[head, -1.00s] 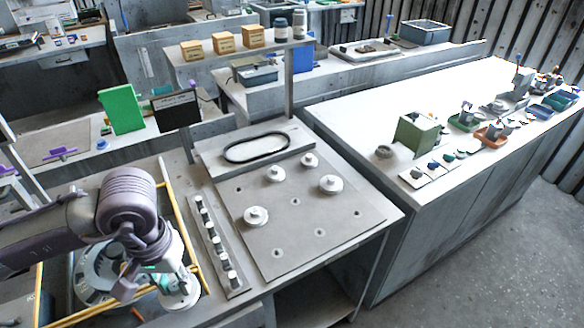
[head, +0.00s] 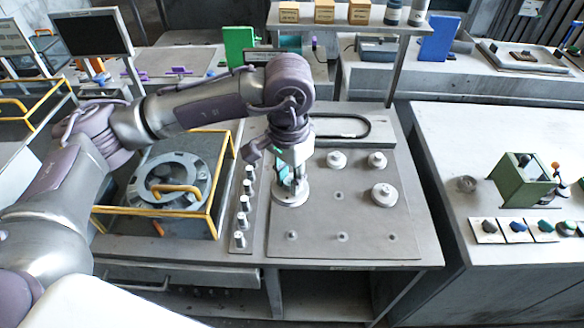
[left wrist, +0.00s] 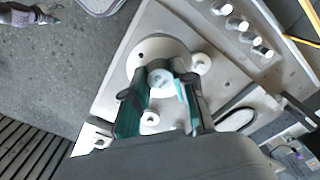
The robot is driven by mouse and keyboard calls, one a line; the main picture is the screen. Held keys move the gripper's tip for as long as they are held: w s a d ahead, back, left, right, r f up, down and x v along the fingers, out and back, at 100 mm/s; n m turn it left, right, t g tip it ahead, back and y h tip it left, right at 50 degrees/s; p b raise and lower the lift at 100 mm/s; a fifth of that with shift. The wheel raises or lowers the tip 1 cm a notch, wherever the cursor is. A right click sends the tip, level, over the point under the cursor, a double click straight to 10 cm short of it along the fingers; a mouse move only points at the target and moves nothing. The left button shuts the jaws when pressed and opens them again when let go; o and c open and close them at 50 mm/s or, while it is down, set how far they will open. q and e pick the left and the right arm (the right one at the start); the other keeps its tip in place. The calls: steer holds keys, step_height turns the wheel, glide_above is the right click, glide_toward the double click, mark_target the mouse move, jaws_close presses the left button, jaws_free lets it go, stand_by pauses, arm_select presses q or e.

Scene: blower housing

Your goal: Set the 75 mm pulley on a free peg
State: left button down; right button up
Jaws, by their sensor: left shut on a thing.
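My left gripper (head: 290,182) is shut on the hub of a wide white pulley (head: 290,200), over the left part of the grey peg plate (head: 320,217). In the left wrist view the pulley's disc (left wrist: 165,48) spreads around the fingers (left wrist: 160,85). I cannot tell how high it is above the plate. Other white pulleys stand at the back middle (head: 336,160), back right (head: 376,161) and middle right (head: 383,196). Bare pegs show at the centre (head: 339,195) and along the front row (head: 342,237). The gripper and its pulley hide the left pegs. My right gripper is out of view.
A rack of several small white-topped cylinders (head: 244,203) stands left of the plate. A tray with a black belt (head: 340,128) lies behind it. A yellow-railed housing (head: 170,180) is further left. A side table with a green box (head: 522,180) stands to the right.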

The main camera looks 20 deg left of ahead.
arm_select(q)
steer(key=shift+w+d, duration=0.1)
steer(key=shift+w, duration=0.05)
steer(key=shift+f, duration=0.25)
step_height(320, 180, down, 15)
steer(key=b, duration=0.5)
steer(key=shift+r, duration=0.1)
steer(key=shift+f+b, duration=0.35)
steer(key=shift+b, duration=0.3)
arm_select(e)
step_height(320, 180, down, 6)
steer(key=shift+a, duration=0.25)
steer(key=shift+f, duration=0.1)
arm_select(q)
steer(key=shift+f+b, duration=0.1)
steer(key=shift+b, duration=0.55)
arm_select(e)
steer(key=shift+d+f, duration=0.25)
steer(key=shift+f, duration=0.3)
